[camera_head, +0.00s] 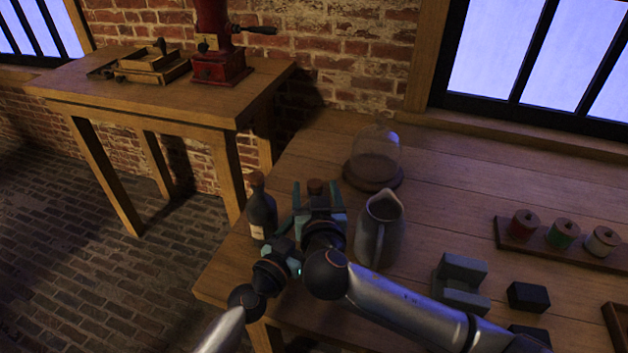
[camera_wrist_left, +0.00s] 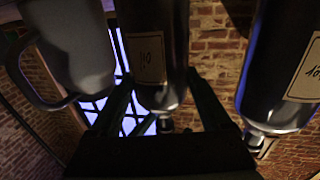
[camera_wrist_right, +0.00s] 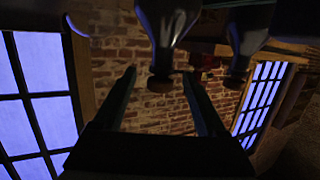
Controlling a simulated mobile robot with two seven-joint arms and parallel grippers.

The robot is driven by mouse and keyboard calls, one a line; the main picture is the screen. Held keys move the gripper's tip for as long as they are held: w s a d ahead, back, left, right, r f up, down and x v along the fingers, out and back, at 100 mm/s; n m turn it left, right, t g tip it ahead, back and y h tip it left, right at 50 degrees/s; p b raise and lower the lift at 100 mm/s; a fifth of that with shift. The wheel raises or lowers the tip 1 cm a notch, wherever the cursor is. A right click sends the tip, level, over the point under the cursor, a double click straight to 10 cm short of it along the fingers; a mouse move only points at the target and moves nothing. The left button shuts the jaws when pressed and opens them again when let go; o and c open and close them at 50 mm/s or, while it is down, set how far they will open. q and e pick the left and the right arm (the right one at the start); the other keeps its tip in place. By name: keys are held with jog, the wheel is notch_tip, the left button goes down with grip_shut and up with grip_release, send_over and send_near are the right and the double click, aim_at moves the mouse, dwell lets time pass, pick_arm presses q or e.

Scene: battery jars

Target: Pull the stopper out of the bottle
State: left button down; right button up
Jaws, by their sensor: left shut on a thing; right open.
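A dark bottle stands on the table, mostly hidden by my grippers in the head view; its brown stopper (camera_head: 316,187) shows between the teal fingers of my right gripper (camera_head: 318,200). In the right wrist view the stopper (camera_wrist_right: 159,84) lies between the open fingers, with a gap on each side. My left gripper (camera_wrist_left: 160,82) is shut on this labelled bottle (camera_wrist_left: 150,45); in the head view it is largely hidden by the arms. The stopper appears seated in the neck.
A second stoppered bottle (camera_head: 260,212) stands close on the left. A grey pitcher (camera_head: 379,230) stands close on the right, and a glass dome (camera_head: 375,155) behind. Grey blocks (camera_head: 460,280) and a spool rack (camera_head: 560,245) are farther right. The table's left edge is near.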

aim_at(314, 180)
jog(key=shift+x, duration=2.15)
grip_shut()
jog(key=shift+r, duration=0.15)
jog(key=shift+r, duration=0.9)
pick_arm(q)
grip_release()
pick_arm(e)
notch_tip(314, 180, up, 4)
